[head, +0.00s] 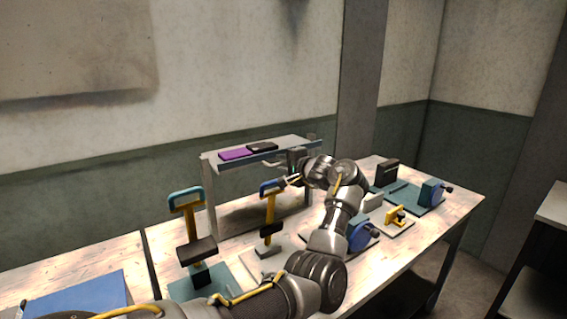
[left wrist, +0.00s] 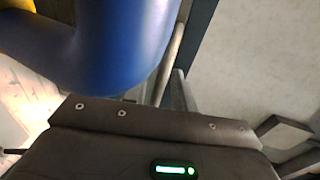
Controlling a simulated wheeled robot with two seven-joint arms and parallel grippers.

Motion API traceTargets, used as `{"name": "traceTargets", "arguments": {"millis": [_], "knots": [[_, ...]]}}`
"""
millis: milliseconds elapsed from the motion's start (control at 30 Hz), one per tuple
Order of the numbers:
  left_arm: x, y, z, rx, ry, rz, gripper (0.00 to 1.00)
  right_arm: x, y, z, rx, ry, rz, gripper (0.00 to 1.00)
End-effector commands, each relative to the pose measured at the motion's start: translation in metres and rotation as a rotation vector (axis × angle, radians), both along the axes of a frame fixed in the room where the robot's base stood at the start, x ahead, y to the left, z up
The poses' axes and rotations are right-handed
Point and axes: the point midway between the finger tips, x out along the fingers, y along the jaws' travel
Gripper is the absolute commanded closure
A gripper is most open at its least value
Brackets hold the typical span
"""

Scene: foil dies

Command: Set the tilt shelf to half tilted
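The tilt shelf (head: 295,143) is a pale board with a blue-grey front edge on grey uprights, at the back of the bench in the head view. It looks level or only slightly tilted; I cannot tell its exact setting. A purple block (head: 232,155) and a black block (head: 262,147) lie on it. My left gripper (head: 280,168) is close to the shelf's front edge, right of its middle. Its fingertips are too small and dark to read. The left wrist view shows a large blue part and a grey rod close by. My right gripper is out of view.
Blue-wheeled devices (head: 432,191) and a small yellow clamp (head: 397,215) stand to the right. A blue panel (head: 75,297) lies at lower left.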

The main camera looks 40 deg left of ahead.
Motion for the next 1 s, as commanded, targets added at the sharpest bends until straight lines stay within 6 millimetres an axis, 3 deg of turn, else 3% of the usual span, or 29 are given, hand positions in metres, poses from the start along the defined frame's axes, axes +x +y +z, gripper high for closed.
{"name": "traceTargets", "arguments": {"millis": [200,400,700,1000], "knots": [[0.000,0.000,0.000,0.000,0.000,0.000,0.75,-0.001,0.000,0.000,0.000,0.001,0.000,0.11],[0.000,0.000,0.000,0.000,0.000,0.000,1.00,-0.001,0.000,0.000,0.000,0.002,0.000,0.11],[0.000,0.000,-0.001,0.006,0.000,0.001,1.00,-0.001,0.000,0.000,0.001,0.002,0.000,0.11],[0.000,0.004,-0.031,0.215,-0.056,0.002,1.00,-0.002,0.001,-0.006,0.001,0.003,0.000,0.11]]}}
